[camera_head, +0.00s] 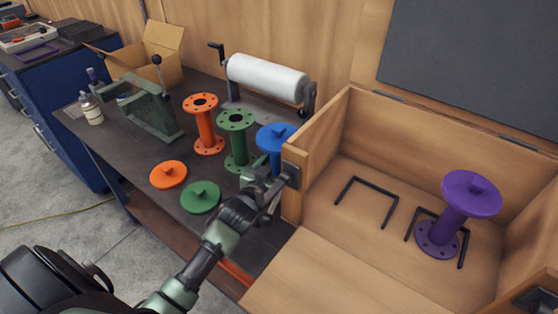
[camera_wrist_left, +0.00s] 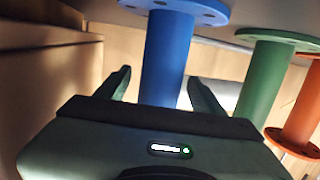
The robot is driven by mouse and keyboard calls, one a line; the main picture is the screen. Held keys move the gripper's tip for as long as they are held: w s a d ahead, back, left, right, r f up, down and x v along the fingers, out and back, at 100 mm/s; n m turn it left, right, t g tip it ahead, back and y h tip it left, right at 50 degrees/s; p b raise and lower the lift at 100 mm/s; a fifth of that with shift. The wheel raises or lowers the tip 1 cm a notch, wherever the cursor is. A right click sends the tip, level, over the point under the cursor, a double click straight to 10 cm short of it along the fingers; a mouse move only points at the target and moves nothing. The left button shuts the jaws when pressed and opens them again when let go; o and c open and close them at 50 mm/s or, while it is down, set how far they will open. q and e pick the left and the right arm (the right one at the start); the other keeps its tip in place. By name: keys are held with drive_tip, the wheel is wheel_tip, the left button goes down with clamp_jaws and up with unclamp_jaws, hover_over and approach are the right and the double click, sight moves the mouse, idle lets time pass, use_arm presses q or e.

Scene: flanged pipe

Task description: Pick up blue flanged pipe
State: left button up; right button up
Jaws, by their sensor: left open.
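The blue flanged pipe (camera_head: 274,136) stands on the dark table beside the wooden crate's left wall. Its top is covered by a blue disc. My left gripper (camera_head: 258,176) is low on the near side of it, and the arm partly hides the pipe's lower part. In the left wrist view, the blue pipe's shaft (camera_wrist_left: 167,50) shows between the two spread fingers of my left gripper (camera_wrist_left: 160,76). The fingers are open, with a visible gap on each side of the shaft. My right gripper is not in view.
Green (camera_head: 237,140) and orange (camera_head: 205,125) flanged pipes stand left of the blue one. Orange (camera_head: 168,174) and green (camera_head: 200,196) lids lie nearer. A white roll (camera_head: 268,79) is behind. The wooden crate (camera_head: 385,270) holds a purple pipe (camera_head: 468,200) and black brackets (camera_head: 366,200).

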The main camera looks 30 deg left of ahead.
use_arm(q)
clamp_jaws()
drive_tip(key=shift+r, duration=0.15)
drive_tip(key=shift+r, duration=0.1)
